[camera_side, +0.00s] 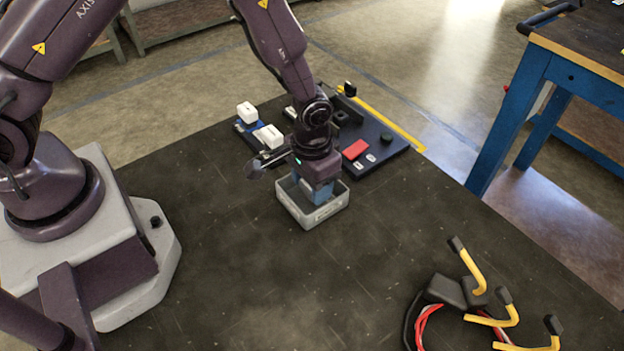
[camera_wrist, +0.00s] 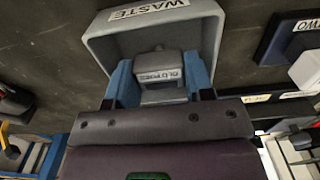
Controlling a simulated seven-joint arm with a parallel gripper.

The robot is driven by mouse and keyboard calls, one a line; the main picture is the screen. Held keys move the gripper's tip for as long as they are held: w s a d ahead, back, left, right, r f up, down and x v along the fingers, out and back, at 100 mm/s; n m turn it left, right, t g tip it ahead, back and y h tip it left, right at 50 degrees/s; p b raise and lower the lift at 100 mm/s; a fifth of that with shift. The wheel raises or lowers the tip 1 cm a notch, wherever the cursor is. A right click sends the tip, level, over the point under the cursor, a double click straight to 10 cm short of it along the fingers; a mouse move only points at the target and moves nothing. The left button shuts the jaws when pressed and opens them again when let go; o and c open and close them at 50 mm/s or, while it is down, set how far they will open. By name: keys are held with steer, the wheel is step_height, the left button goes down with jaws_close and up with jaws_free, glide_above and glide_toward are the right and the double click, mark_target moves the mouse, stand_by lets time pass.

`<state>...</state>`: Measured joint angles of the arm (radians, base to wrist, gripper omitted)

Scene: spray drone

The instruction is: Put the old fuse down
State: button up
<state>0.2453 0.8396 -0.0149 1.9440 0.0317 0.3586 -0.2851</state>
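The old fuse (camera_wrist: 160,68) is a grey block with a label reading "OLD FUS…" in the wrist view. The blue fingers of my gripper (camera_wrist: 159,82) lie close against both its sides, and I see no clear gap. The waste bin (camera_wrist: 98,42) is a grey open box labelled "WASTE", around the fuse and fingertips in this view. In the side view my gripper (camera_side: 315,190) points down into the waste bin (camera_side: 312,216). The fuse is hidden there, and I cannot tell whether it touches the bin floor.
A dark panel (camera_side: 385,160) with a red block (camera_side: 354,149) lies behind the bin. White blocks (camera_side: 268,136) stand on a blue base to its left. Yellow-pronged cables (camera_side: 492,320) lie at the front right. The dark table (camera_side: 240,270) in front of the bin is clear.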

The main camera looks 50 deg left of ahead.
steer(key=shift+o, duration=0.8)
steer(key=s+a+r+t, duration=0.1)
steer(key=a+r, duration=0.1)
steer(key=r, duration=0.9)
steer(key=s+a+r+t, duration=0.1)
steer(key=r, duration=0.9)
steer(key=s+a+r+t, duration=0.1)
steer(key=s+a+r, duration=0.2)
steer(key=s+r, duration=0.2)
steer(key=s+a+r+t, duration=0.2)
steer(key=s+r, duration=0.4)
steer(key=s, duration=0.3)
steer(key=shift+s+a+t, duration=0.2)
steer(key=shift+a+t, duration=0.1)
steer(key=shift+a, duration=0.45)
